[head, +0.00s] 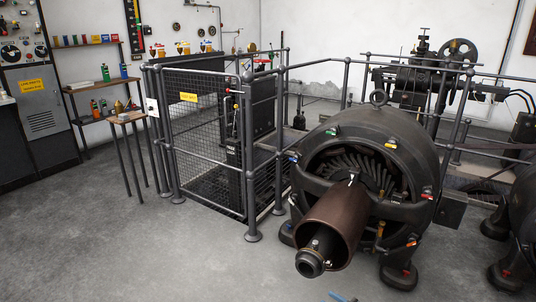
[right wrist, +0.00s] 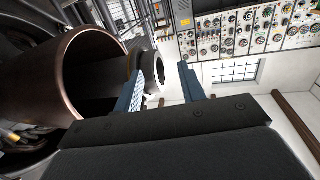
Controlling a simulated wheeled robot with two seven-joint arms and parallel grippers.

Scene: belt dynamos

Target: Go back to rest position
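My right gripper (right wrist: 165,88) shows in the right wrist view with its two blue fingers apart and nothing between them. It is close to a brown cylindrical pulley (right wrist: 85,75) on the left of that view; I cannot tell whether the left finger touches anything. In the head view the same pulley (head: 338,222) sticks out from the front of a large black dynamo (head: 415,155). A small blue piece at the bottom edge of the head view looks like a fingertip of that gripper. My left gripper is not in view.
A railed mesh cage (head: 205,135) stands left of the dynamo. Shelves (head: 100,87) with bottles and a grey cabinet (head: 38,110) are at the far left. Part of another dynamo (head: 522,225) is at the right edge. The floor (head: 130,250) at front left is clear.

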